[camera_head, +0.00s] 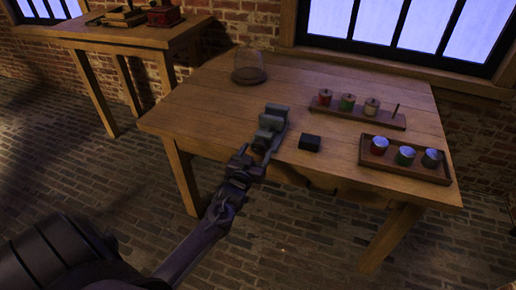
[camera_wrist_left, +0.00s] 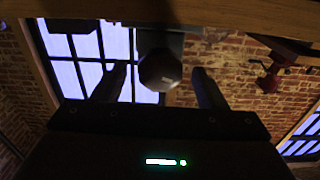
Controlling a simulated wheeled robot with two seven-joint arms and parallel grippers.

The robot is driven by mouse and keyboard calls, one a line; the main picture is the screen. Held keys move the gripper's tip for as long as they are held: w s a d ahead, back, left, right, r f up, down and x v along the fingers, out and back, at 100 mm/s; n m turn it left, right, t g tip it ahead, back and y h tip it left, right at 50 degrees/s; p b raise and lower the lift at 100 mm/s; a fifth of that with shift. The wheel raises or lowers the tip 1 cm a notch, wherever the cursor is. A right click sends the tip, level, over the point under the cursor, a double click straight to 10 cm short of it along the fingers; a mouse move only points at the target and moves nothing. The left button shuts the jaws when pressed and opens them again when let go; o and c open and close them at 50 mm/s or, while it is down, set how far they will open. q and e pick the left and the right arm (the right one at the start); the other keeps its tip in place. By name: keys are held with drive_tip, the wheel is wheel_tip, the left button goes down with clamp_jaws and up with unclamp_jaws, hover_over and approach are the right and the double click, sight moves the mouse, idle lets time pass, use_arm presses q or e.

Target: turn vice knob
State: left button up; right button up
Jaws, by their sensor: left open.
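The grey vice (camera_head: 272,122) stands at the front edge of the wooden table. My left gripper (camera_head: 250,157) is at its near end, just beyond the table's front edge, and covers part of it in the head view. In the left wrist view, the dark rounded vice knob (camera_wrist_left: 160,70) sits between the two spread fingers of my left gripper (camera_wrist_left: 158,78). A gap shows on each side of the knob, so the gripper is open around it and not clamped. My right gripper is not in view.
On the table (camera_head: 195,105) are a glass dome (camera_head: 249,66), a small black block (camera_head: 310,143), a rack (camera_head: 360,114) with red, green and cream spools, and a tray (camera_head: 404,167) with three lidded jars. A side table (camera_head: 125,36) stands at the back left.

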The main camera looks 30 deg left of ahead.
use_arm(q)
drive_tip(key=v, duration=0.5)
drive_tip(key=shift+s, duration=0.25)
